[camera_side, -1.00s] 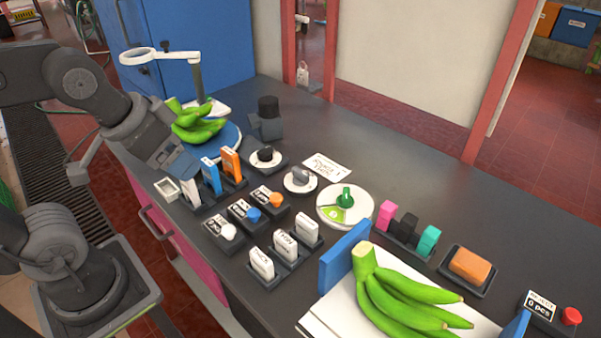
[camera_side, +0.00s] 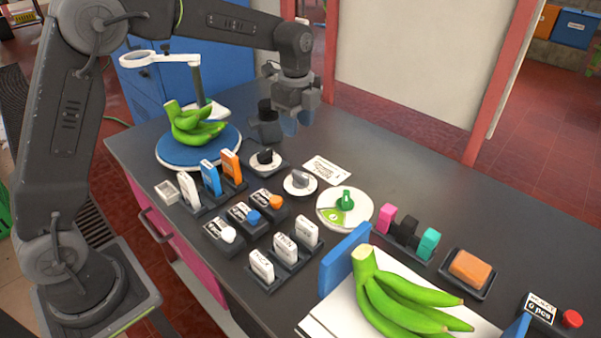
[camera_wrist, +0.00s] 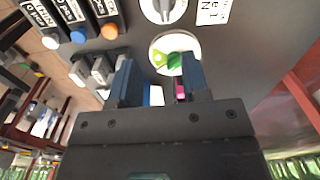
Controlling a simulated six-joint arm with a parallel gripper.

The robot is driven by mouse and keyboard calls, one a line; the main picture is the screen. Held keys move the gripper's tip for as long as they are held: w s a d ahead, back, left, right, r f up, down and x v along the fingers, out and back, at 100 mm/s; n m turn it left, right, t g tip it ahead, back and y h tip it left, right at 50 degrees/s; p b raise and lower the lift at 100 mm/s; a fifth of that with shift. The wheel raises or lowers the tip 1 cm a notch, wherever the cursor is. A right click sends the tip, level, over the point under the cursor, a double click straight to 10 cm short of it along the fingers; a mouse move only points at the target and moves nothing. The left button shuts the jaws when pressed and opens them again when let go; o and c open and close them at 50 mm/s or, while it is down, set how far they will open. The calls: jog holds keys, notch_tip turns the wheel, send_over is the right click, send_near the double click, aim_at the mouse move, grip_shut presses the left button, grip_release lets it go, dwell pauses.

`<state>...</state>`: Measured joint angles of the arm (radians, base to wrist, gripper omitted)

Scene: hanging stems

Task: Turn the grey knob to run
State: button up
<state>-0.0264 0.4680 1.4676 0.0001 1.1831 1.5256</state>
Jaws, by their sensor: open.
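The grey knob (camera_side: 299,179) sits on a small white round dial between a black knob (camera_side: 265,156) and a green knob (camera_side: 345,199) on a larger white disc. In the wrist view the grey knob (camera_wrist: 163,8) is cut off by the top edge, and its setting cannot be read. The green knob (camera_wrist: 174,61) shows between my fingers in that view. My gripper (camera_side: 290,124) is open and empty, pointing down, high above the counter behind the knobs. In the wrist view its two blue fingers (camera_wrist: 158,80) stand apart.
A printed card (camera_side: 327,170) lies behind the grey knob. Orange, blue and white push knobs on dark blocks (camera_side: 243,216) stand in front. Green bananas lie on a blue turntable (camera_side: 198,152) at left and a white board (camera_side: 341,310) at right. The back right counter is clear.

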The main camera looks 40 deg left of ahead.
aim_at(301, 174)
jog(key=shift+m, duration=0.4)
jog(key=f, duration=1)
jog(key=w+f, duration=0.1)
jog(key=f, duration=0.4)
jog(key=shift+f, duration=0.1)
grip_shut()
